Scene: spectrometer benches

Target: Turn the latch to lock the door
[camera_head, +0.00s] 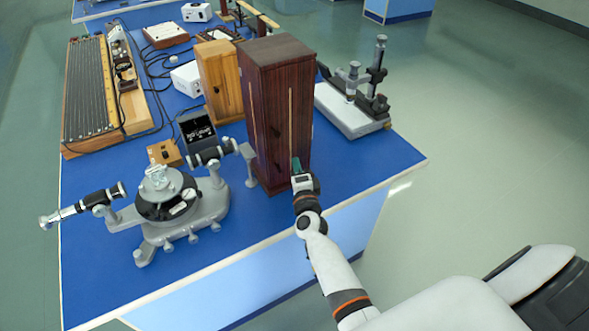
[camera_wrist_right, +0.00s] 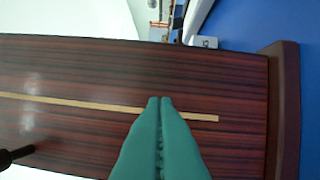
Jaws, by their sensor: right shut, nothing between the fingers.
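A tall dark reddish wooden cabinet (camera_head: 277,85) stands upright on the blue bench, with a pale strip on its faces. In the right wrist view its striped wood face (camera_wrist_right: 70,75) lies sideways, with the pale strip (camera_wrist_right: 110,106) running along it. A small dark rod-like part (camera_wrist_right: 14,156) shows at the lower left edge of that view; I cannot tell if it is the latch. My right gripper (camera_head: 296,166) is at the lower part of the cabinet's face. Its green fingertips (camera_wrist_right: 160,102) are together and empty, over the strip's end; contact is unclear. My left gripper is out of view.
A grey spectrometer (camera_head: 205,215) stands left of the cabinet on the blue bench (camera_head: 250,220). A microscope-like instrument (camera_head: 355,105) stands to its right. A lighter wooden box (camera_head: 218,80) is behind it. The bench's front right corner is clear.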

